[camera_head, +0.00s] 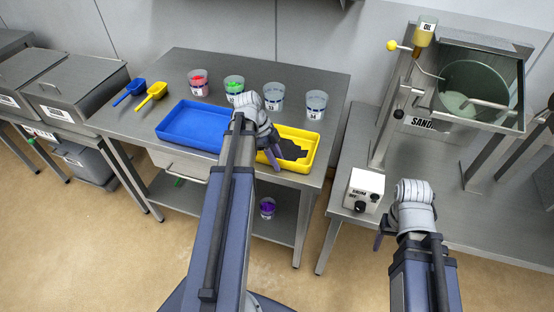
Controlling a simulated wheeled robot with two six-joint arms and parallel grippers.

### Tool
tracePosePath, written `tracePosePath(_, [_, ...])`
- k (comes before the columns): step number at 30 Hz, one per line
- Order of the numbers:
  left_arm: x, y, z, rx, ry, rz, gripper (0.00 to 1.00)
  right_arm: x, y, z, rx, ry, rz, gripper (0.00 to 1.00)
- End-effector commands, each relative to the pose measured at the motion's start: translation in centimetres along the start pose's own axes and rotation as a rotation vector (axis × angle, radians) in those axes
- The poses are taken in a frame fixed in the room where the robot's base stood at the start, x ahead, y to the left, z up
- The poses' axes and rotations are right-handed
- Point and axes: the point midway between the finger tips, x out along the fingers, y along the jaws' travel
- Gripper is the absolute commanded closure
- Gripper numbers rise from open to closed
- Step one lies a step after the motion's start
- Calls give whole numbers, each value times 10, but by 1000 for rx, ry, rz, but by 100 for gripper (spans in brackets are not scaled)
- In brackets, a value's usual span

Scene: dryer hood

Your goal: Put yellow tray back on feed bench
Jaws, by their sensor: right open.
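The yellow tray (311,165) rests on the grey metal bench (210,66), near its front right corner. Dark material lies in it. My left gripper (279,160) is over the tray's left part, pointing down, with its fingers against the tray in the picture. My arm and hand hide the tray's left end, and I cannot tell whether the fingers touch the tray or hold it. My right gripper (379,240) is open, low at the front edge of the right-hand table, away from the tray.
A blue tray (163,133) sits left of the yellow one. Several cups (316,106) stand behind, and blue and yellow scoops (152,93) lie at the left. The right table (455,215) bears a control box (363,189) and a drum machine (484,85). A cup (267,208) stands on the lower shelf.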

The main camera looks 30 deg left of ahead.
Motion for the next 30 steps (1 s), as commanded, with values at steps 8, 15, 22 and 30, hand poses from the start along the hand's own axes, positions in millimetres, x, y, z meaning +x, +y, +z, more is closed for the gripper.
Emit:
tracePosePath(8, [-8, 0, -2, 0, 0, 0, 64, -8, 1, 0, 0, 0, 0, 31])
tracePosePath(15, [-35, 0, -3, -1, 0, -1, 64, -34, 3, 2, 0, 0, 0, 31])
tracePosePath(22, [-73, 0, -4, -2, 0, 0, 64, -68, 6, 4, 0, 0, 0, 31])
tracePosePath(30, [-113, 0, -4, -1, 0, 0, 64, -105, 10, 6, 0, 0, 0, 31])
